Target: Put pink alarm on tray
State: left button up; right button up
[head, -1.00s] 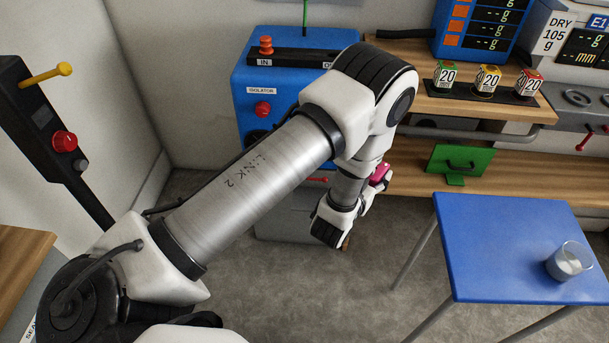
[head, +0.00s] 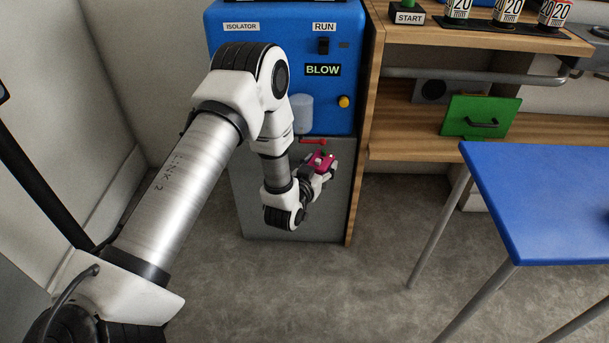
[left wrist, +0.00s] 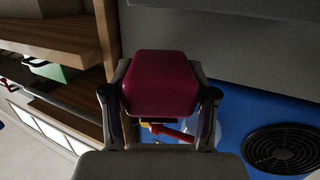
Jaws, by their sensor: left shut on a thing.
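The pink alarm (head: 321,160) is held in front of the blue isolator machine. My left gripper (head: 326,172) is shut on it. In the left wrist view the alarm (left wrist: 162,83) is a dark pink block with rounded edges, between the two fingers of my left gripper (left wrist: 161,100). The arm and fingers hide part of it in the head view. I cannot make out a tray in these views. My right gripper is not in view.
The blue isolator machine (head: 340,85) stands on a grey cabinet (head: 325,220), with a red lever (head: 313,141) near the alarm. A wooden shelf unit (head: 400,144) holds a green panel (head: 480,116). A blue-topped table (head: 560,200) stands at right. Floor between is clear.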

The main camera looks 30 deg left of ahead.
pick_arm(q)
jog(key=a, duration=0.4)
jog(key=shift+w+a+f+b, duration=0.2)
jog(key=shift+a+f+b, duration=0.05)
jog(key=shift+a+b, duration=0.15)
jog(key=f+b, duration=0.1)
jog(key=f, duration=0.1)
jog(key=f+b, duration=0.1)
jog(key=shift+a+f+b, duration=0.2)
jog(key=shift+f+b, duration=0.15)
jog(key=shift+f, duration=0.05)
jog(key=shift+r, duration=0.2)
jog(key=o, duration=1.3)
jog(key=shift+f, duration=0.15)
